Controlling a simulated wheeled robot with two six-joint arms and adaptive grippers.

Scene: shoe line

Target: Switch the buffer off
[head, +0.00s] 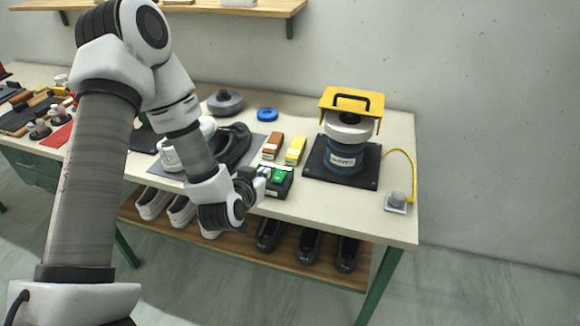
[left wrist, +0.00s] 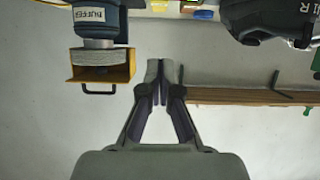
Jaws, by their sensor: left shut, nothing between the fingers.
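The buffer (head: 345,150) has a blue body, a pale wheel and a yellow guard with a black handle, and stands on a black base plate. It also shows upside down in the left wrist view (left wrist: 97,22), its label readable. A dark box with a green button (head: 279,176) sits at the table's front edge, left of the buffer; part of it is hidden by my left gripper. My left gripper (head: 262,176) is shut and empty, right beside this box; I cannot tell whether it touches. Its closed fingers show in the left wrist view (left wrist: 160,82).
A grey knob on a small plate (head: 397,201) stands at the table's right corner, with a yellow cord running toward the buffer. Brown and yellow blocks (head: 295,150) lie behind the green-button box. Dark and white shoes are on the mat and the lower shelf (head: 330,272).

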